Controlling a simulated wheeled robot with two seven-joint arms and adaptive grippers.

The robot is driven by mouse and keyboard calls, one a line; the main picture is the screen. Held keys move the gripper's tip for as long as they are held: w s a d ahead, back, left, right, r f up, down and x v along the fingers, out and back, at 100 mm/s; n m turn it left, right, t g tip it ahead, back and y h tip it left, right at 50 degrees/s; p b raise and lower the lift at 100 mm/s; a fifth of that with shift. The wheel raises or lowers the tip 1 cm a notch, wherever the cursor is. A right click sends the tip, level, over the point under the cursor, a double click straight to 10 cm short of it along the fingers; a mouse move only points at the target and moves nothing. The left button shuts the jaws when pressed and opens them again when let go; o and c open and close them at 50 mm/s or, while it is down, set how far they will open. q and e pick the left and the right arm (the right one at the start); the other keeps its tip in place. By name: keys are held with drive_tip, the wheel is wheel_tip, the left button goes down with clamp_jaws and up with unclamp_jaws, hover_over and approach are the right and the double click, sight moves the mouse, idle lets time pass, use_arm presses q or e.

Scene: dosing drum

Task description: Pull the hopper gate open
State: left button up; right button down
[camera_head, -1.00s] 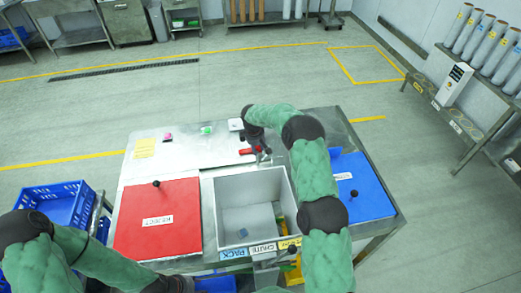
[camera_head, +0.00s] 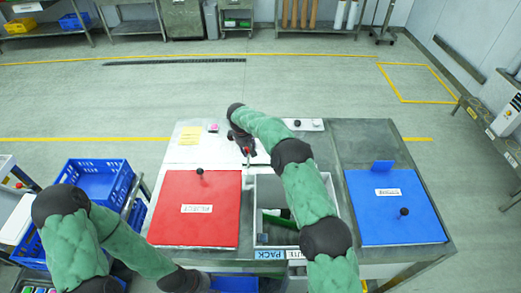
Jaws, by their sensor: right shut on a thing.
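My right gripper (camera_head: 243,143) reaches over the table to the left, just behind the grey bin. It is shut on what looks like the gate handle (camera_head: 247,150), of which a small red part shows at the fingers. The fingers and most of the handle are small and partly hidden by the gripper and arm. The hopper gate itself cannot be made out clearly; a pale flat plate (camera_head: 190,152) lies beside the gripper. My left gripper (camera_head: 190,281) is low at the bottom edge, dark, and its fingers cannot be made out.
A red lid (camera_head: 195,222) marked reject and a blue lid (camera_head: 395,225), each with a black knob, flank the grey bin (camera_head: 262,190). My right arm crosses the bin. A white strip (camera_head: 305,125) lies at the back. Blue crates (camera_head: 97,180) stand left of the table.

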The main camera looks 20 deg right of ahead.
drive_tip(key=shift+w+a, duration=0.2)
drive_tip(key=shift+a, duration=0.7)
drive_tip(key=c, duration=0.9)
unclamp_jaws()
drive_tip(key=shift+a, duration=0.2)
drive_tip(key=shift+r, duration=0.1)
drive_tip(key=r, duration=0.4)
drive_tip(key=s+a+r, duration=0.1)
drive_tip(key=r, duration=0.6)
drive_tip(key=shift+s+a+r, duration=0.2)
drive_tip(key=shift+a+r, duration=0.1)
